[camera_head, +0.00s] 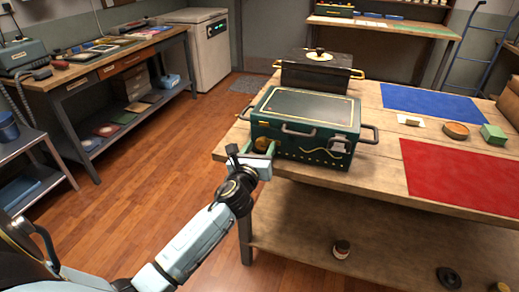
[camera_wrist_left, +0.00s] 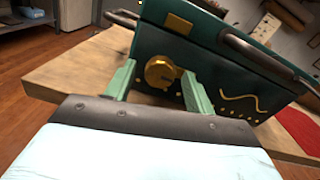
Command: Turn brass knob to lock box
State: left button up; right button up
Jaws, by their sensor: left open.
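A dark green box (camera_head: 305,110) with a gold-trimmed lid and dark handles stands on the wooden table, its lid down. The box front also fills much of the left wrist view (camera_wrist_left: 215,62). A round brass knob (camera_wrist_left: 160,71) sits on the front face, near its left end; in the head view the knob (camera_head: 262,144) is partly hidden by my gripper. My left gripper (camera_head: 262,150) is at the box front. In the left wrist view its two green fingers (camera_wrist_left: 157,88) are open, one on each side of the knob. Contact cannot be told. My right gripper is not in view.
The wooden table (camera_head: 385,160) carries a blue mat (camera_head: 425,102), a red mat (camera_head: 465,177), a green block (camera_head: 493,134) and a round wooden dish (camera_head: 456,130). A black box (camera_head: 316,77) stands behind the green one. Open floor (camera_head: 140,190) lies to the left.

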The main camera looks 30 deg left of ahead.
pick_arm(q)
jog(key=c, duration=1)
